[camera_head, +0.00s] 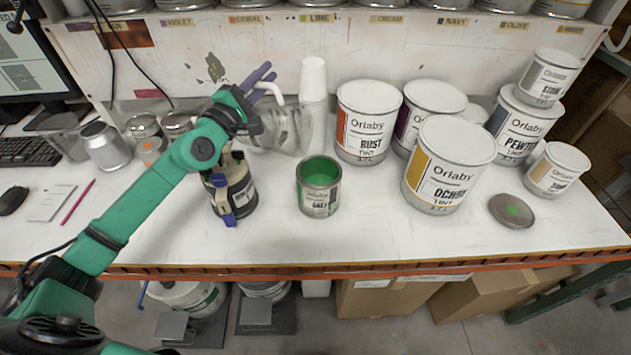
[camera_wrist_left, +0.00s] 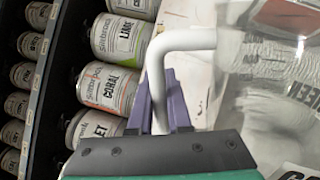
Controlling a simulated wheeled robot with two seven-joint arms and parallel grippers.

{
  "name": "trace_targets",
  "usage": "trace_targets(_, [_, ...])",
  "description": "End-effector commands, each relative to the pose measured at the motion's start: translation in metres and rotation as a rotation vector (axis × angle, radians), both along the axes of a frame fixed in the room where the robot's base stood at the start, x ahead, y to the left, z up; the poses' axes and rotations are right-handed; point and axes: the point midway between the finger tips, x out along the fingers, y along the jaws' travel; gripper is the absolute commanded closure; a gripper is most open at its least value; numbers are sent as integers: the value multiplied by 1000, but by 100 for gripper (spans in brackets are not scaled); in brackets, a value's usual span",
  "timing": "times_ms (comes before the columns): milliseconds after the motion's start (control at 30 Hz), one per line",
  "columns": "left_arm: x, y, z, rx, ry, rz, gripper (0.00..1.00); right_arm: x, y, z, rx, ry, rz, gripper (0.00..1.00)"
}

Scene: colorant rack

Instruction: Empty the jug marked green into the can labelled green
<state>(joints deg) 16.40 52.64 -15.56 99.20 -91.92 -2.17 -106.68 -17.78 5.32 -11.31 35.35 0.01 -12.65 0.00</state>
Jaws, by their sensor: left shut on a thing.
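My left gripper (camera_head: 264,82) has purple fingers shut on the white handle (camera_wrist_left: 185,42) of a clear jug (camera_head: 284,128). The jug is behind and left of the open can. It also fills the right of the left wrist view (camera_wrist_left: 268,100), where part of the word green shows sideways on its wall. I cannot tell whether its base touches the bench or what is inside. The open can (camera_head: 320,201) stands upright at the front middle, with green paint inside. Its label has a green patch, but its small lettering is unclear. My right gripper is not in view.
A dark can with cream and blue parts (camera_head: 238,192) stands left of the open can. A white cup stack (camera_head: 314,85) is behind it. Large tint cans (camera_head: 447,170) crowd the right, near a loose lid (camera_head: 511,209). Bare bench (camera_head: 400,235) lies in front.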

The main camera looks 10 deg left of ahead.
Motion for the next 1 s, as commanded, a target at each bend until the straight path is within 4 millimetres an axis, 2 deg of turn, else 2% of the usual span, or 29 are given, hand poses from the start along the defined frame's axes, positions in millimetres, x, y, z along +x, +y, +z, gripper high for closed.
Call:
trace_targets(33, [4,12,-29,-46,13,0,100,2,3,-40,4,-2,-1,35])
trace_targets(100, [7,19,-13,-118,41,-3,100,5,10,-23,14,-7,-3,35])
trace_targets(200, [7,20,-12,-132,46,-3,100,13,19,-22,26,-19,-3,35])
trace_targets(300, [10,27,-15,-190,66,-2,100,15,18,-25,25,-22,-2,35])
trace_targets(433, [16,44,0,-346,121,-3,100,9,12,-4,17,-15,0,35])
trace_targets(500, [19,52,-16,-460,161,-4,100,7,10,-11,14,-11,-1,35])
trace_targets(600, [24,68,-4,-638,220,-6,100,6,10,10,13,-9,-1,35])
trace_targets(633, [26,72,-19,-667,231,-6,100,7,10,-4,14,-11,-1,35])
trace_targets(667, [27,76,-24,-697,242,-7,100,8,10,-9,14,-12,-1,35])
trace_targets(833, [35,98,-39,-899,310,-10,100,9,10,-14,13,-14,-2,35])
trace_targets(900, [38,106,-38,-1009,348,-11,100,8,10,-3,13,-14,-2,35])
trace_targets(1000, [40,112,-46,-1140,395,-15,100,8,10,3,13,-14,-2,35])
